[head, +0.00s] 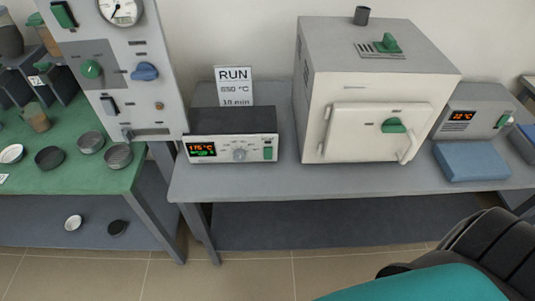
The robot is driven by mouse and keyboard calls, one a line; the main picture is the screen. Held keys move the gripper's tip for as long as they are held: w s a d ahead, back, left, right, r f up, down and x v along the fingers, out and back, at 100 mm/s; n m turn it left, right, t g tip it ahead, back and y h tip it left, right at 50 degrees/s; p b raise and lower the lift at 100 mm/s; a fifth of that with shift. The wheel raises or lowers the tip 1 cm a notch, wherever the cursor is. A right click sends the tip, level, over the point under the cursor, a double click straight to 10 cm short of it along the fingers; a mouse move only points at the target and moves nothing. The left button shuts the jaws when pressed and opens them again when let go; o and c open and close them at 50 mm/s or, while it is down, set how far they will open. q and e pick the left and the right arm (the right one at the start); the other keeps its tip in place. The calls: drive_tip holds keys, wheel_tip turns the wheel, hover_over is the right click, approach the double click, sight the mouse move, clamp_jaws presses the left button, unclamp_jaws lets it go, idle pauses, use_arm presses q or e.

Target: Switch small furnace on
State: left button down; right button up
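A cream furnace (380,90) stands on the grey bench, with a white door carrying a green handle (394,125) and a green lever on its top. The door looks shut. To its left is a control box (220,150) with a lit display reading about 175 °C, a round knob and a green switch (268,153). To its right is a smaller grey unit (480,105) with a lit display reading about 22 °C and a green knob (503,121). I cannot tell which unit is called the small furnace. Neither gripper is in view.
A sign (234,86) reading RUN, 650 °C, 10 min stands behind the control box. A tall panel (120,70) with knobs and a gauge stands left, by a green table (75,170) with several dishes. A blue block (470,161) lies before the right unit. The bench front (300,180) is clear.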

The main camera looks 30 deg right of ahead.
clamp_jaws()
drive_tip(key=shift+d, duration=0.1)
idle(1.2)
